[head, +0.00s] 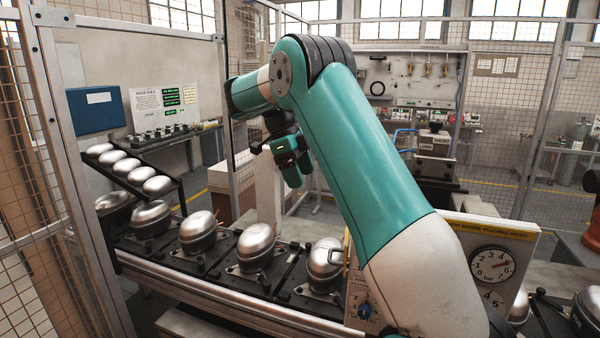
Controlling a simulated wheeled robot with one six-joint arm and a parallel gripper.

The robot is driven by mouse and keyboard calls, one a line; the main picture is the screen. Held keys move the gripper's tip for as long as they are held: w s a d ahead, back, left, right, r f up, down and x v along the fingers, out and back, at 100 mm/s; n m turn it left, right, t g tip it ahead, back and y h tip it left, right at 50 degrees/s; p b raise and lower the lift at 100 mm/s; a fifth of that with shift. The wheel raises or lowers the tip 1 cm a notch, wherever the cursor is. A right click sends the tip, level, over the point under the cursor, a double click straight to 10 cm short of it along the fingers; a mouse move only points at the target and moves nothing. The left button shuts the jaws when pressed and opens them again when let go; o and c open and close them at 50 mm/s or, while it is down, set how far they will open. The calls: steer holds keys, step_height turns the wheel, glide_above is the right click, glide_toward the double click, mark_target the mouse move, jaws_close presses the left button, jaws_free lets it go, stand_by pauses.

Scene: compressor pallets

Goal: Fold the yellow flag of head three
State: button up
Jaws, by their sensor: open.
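My gripper (291,172) hangs below the bent teal arm, in the air above and behind the row of compressors; it is open, and I see nothing between its fingers. Several small yellow pieces (427,69) hang in a row on the back wall panel, far beyond the arm. They are too small to tell whether they are flags. I cannot make out a flag marked as belonging to head three. My gripper is well apart from these yellow pieces. My arm hides part of the middle and right of the scene.
Silver compressors (255,247) stand on dark pallets along a conveyor (220,308). A rack of silver domes (127,168) is at left. A panel with a round gauge (492,264) stands at right, beside my arm. Mesh fencing (40,150) encloses the left side.

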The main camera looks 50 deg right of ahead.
mark_target(337, 249)
steer(key=shift+c, duration=0.6)
steer(key=a+f+b, duration=0.1)
steer(key=f, duration=0.1)
steer(key=a+f+n+h+b, duration=0.1)
steer(key=a+f+b, duration=0.1)
steer(key=a+f+n+b, duration=0.1)
steer(key=f+b, duration=0.1)
steer(key=shift+s+a+f+g+h, duration=0.2)
steer(key=shift+a+g+h, duration=0.1)
steer(key=shift+h, duration=0.1)
steer(key=c, duration=1.1)
steer(key=a+f+n+h+b, duration=0.1)
steer(key=a+f+b, duration=0.1)
steer(key=s+a+f+n+h+b, duration=0.1)
steer(key=a+f+n+h+b, duration=0.1)
steer(key=f+b, duration=0.1)
steer(key=s+a+f+n+h+b, duration=0.1)
steer(key=a+f+n+b, duration=0.1)
steer(key=a+f+b, duration=0.1)
steer(key=shift+s+a+h, duration=0.1)
steer(key=shift+h, duration=0.2)
jaws_close()
steer(key=s+d+f+n, duration=0.1)
steer(key=s+d+f, duration=0.4)
steer(key=d, duration=0.5)
steer(key=shift+f+b, duration=0.4)
